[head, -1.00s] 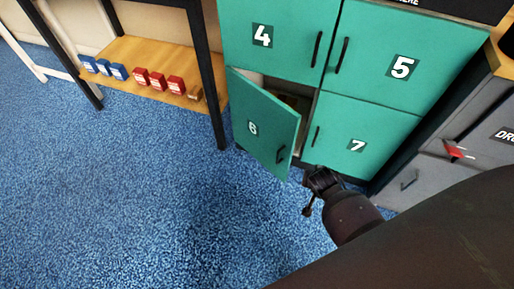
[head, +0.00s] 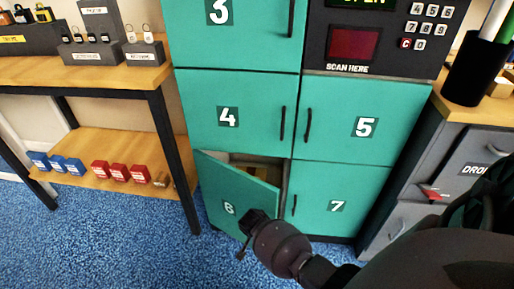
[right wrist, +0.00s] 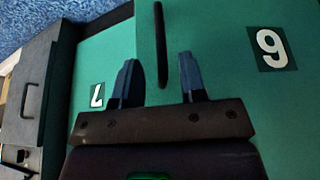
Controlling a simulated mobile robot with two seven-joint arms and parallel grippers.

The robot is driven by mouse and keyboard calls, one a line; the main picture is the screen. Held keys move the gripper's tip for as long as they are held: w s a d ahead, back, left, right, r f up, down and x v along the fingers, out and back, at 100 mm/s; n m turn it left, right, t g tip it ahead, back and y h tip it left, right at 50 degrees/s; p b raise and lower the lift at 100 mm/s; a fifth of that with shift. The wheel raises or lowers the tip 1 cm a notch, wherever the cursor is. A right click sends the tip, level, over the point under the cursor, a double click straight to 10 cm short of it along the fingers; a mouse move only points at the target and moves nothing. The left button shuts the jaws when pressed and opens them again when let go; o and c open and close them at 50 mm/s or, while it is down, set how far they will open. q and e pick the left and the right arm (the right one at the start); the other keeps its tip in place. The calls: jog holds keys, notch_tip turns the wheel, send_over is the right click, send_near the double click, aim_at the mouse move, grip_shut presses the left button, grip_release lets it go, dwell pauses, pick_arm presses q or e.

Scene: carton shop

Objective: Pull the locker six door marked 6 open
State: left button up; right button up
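The green locker door marked 6 (head: 222,185) stands ajar in the head view, hinged on its left, with a dark gap showing at its top and right. My right gripper (head: 250,228) is in front of its lower right part and hides its handle there. In the right wrist view my right gripper (right wrist: 158,82) has its two fingers apart. The black bar handle of door 6 (right wrist: 160,45) shows in the gap between them; I cannot tell whether they touch it. My left gripper is not in view.
Shut doors 4 (head: 230,105), 5 (head: 360,120) and 7 (head: 345,200) surround door 6. A brown box (head: 255,172) shows inside the locker. A wooden shelf (head: 90,180) with blue and red boxes stands left, grey drawers (head: 400,215) right. Blue floor is clear in front.

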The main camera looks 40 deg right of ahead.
jog(key=b+x, duration=0.1)
jog(key=x, duration=0.3)
jog(key=shift+w+f+b, duration=0.1)
jog(key=shift+f+b, duration=0.05)
jog(key=shift+b, duration=0.15)
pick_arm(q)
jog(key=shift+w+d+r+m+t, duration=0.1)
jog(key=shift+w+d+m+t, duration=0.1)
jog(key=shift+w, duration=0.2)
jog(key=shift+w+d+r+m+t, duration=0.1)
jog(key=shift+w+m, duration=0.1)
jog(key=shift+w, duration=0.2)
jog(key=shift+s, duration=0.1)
pick_arm(e)
grip_shut()
